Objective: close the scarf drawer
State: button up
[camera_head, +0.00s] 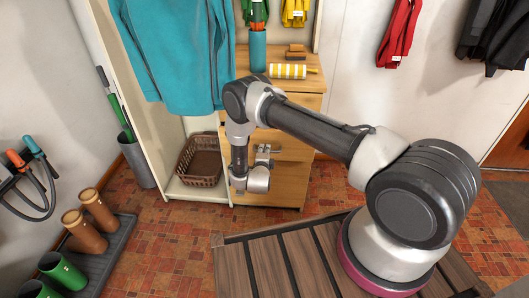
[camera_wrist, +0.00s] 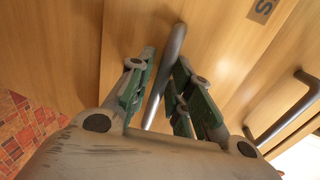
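A light wooden drawer cabinet (camera_head: 296,178) stands at the back middle in the head view. In the wrist view, a drawer front (camera_wrist: 215,30) carries a grey bar handle (camera_wrist: 172,50) and a label (camera_wrist: 262,10) reading "S", cut off by the frame edge. I cannot tell how far this drawer stands out. My gripper (camera_wrist: 166,58) is open, with one finger on each side of the bar handle and a gap showing at the left finger. In the head view, my gripper (camera_head: 266,150) is at the cabinet front, partly hiding the drawers.
A second handle (camera_wrist: 285,110) shows at the right in the wrist view. A brown basket (camera_head: 200,160) sits in the shelf left of the cabinet, under a teal jacket (camera_head: 180,50). Boots stand on a dark tray (camera_head: 95,265) at left.

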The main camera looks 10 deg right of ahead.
grip_shut()
jog(key=x, duration=0.4)
jog(key=shift+r, duration=0.4)
jog(key=shift+w+r, duration=0.1)
jog(key=shift+w, duration=0.15)
jog(key=o, duration=0.5)
grip_release()
jog(key=v, duration=1.2)
